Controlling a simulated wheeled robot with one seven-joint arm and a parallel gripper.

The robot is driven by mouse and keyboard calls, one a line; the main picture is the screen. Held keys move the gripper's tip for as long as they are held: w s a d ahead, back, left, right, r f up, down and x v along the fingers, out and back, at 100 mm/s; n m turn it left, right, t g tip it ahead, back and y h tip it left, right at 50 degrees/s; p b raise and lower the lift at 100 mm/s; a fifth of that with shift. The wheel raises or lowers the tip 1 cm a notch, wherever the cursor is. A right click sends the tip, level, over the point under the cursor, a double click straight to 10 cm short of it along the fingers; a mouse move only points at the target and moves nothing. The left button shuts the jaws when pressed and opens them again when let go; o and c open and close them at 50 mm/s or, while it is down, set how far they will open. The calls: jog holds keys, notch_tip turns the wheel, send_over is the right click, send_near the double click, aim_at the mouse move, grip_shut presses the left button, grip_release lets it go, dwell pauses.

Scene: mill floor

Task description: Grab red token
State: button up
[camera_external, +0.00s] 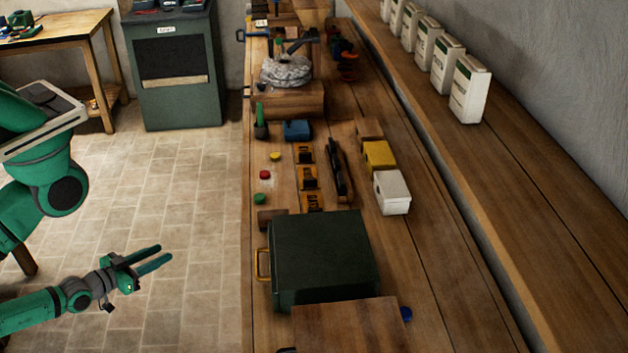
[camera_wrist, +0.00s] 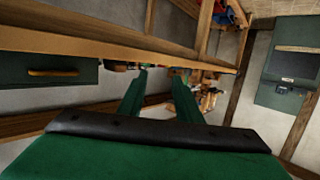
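The red token (camera_external: 265,174) is a small round piece lying on the wooden bench (camera_external: 262,320), near its left edge. A yellow token (camera_external: 275,156) lies just behind it and a green token (camera_external: 260,198) just in front of it. My gripper (camera_external: 153,259) is left of the bench, over the tiled floor, apart from the tokens. Its two green fingers are spread with nothing between them. In the wrist view the open fingers (camera_wrist: 160,80) point toward the bench edge, and I cannot make out the red token there.
A dark green box (camera_external: 325,255) with a yellow handle stands on the bench in front of the tokens. Black-and-orange items (camera_external: 307,178), a yellow box (camera_external: 379,156) and a white box (camera_external: 392,192) lie to the right. The floor beside the bench is clear.

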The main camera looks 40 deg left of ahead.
dwell(0.3)
jog(key=o, duration=0.5)
send_near(264, 173)
jog(key=shift+g, duration=0.4)
jog(key=shift+r+x, duration=0.15)
jog(key=shift+x, duration=1.7)
jog(key=shift+r+x, duration=0.15)
jog(key=shift+x, duration=1.7)
